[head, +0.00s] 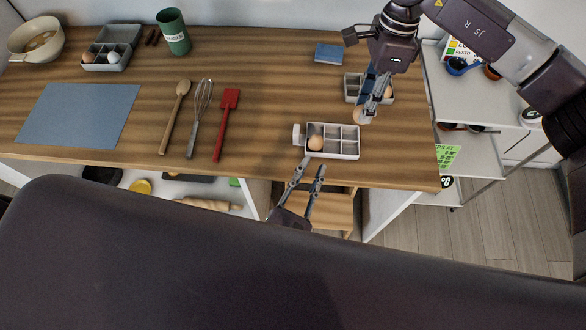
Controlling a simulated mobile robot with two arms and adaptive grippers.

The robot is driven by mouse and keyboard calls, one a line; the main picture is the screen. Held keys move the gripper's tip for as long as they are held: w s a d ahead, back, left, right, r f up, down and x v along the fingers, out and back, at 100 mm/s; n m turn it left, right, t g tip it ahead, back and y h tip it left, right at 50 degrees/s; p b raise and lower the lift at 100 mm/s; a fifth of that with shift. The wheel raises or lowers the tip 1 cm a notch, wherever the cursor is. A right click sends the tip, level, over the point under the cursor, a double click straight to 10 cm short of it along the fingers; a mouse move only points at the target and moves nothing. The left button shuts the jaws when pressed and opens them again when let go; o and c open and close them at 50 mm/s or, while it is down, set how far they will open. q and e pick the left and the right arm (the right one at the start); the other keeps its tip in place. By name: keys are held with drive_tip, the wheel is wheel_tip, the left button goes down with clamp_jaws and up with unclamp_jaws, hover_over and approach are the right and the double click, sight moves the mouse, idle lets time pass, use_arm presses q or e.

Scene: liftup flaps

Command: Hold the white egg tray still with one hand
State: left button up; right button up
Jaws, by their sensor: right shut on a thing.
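The white egg tray (345,156) sits near the front edge of the wooden table, with a white tab on its left side. A brown egg (316,143) lies in its left part; the other visible cells look empty. My left gripper (312,166) is open and empty, just in front of the tray, its fingertips close to the tray's front side; I cannot tell if they touch.
A second tray (350,89) with a brown egg (387,91) stands behind, partly hidden by my right gripper. A red spatula (226,115), whisk (200,110) and wooden spoon (174,115) lie to the left. A blue item (329,53) lies at the back.

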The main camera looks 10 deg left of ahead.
sight(296, 136)
use_arm(q)
drive_tip(key=a+n+y, duration=0.1)
drive_tip(key=n+y, duration=0.1)
drive_tip(key=a+n+y, duration=0.1)
drive_tip(key=n+y, duration=0.1)
drive_tip(key=a+f+n+y, duration=0.1)
drive_tip(key=a+n, duration=0.1)
drive_tip(key=n, duration=0.1)
drive_tip(key=shift+a+g+y, duration=0.1)
drive_tip(key=shift+g+y, duration=0.3)
drive_tip(key=w, duration=0.4)
drive_tip(key=w+a, duration=0.1)
drive_tip(key=w, duration=0.6)
drive_tip(key=shift+w+a+f, duration=0.1)
drive_tip(key=shift+w+a, duration=0.25)
clamp_jaws()
